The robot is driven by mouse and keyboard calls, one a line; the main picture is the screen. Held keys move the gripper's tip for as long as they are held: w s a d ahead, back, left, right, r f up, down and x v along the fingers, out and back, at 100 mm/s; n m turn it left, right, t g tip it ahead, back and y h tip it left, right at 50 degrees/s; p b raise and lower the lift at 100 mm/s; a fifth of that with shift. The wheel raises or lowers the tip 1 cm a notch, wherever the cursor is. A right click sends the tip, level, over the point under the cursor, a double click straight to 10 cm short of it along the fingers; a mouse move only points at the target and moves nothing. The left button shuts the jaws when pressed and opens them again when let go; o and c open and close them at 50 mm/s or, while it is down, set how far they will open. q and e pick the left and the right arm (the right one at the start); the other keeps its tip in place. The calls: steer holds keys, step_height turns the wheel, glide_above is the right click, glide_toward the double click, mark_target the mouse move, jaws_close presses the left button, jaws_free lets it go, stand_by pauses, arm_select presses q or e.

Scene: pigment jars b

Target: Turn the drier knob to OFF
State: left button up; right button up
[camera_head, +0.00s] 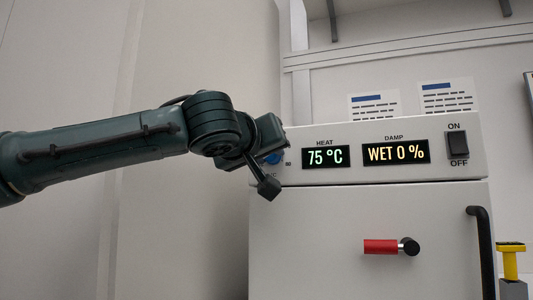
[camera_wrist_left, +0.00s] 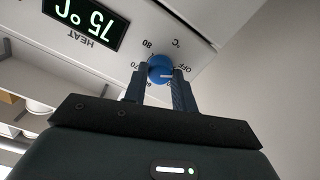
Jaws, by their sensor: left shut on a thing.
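The drier's control panel (camera_head: 400,150) faces me, with a small blue knob (camera_head: 273,158) at its left end, partly hidden by my left gripper (camera_head: 272,152). In the left wrist view the blue knob (camera_wrist_left: 160,66) sits between the two fingers of my left gripper (camera_wrist_left: 160,76), which is shut on it. A pale line marks the knob's face. The printed dial around it appears upside down, with 80, 70 and OFF readable; OFF (camera_wrist_left: 184,66) is to the knob's right. My right gripper is not in view.
A HEAT display (camera_head: 326,157) reads 75 °C and a DAMP display (camera_head: 396,152) reads WET 0 %. A black ON/OFF switch (camera_head: 458,145) is at the panel's right. Below are a red handle (camera_head: 381,246) and a black door bar (camera_head: 482,250). A yellow-topped object (camera_head: 510,262) stands at right.

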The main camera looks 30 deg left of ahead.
arm_select(q)
steer(key=o, duration=1)
steer(key=v, duration=1.3)
steer(key=shift+p, duration=0.45)
steer(key=shift+s, duration=0.1)
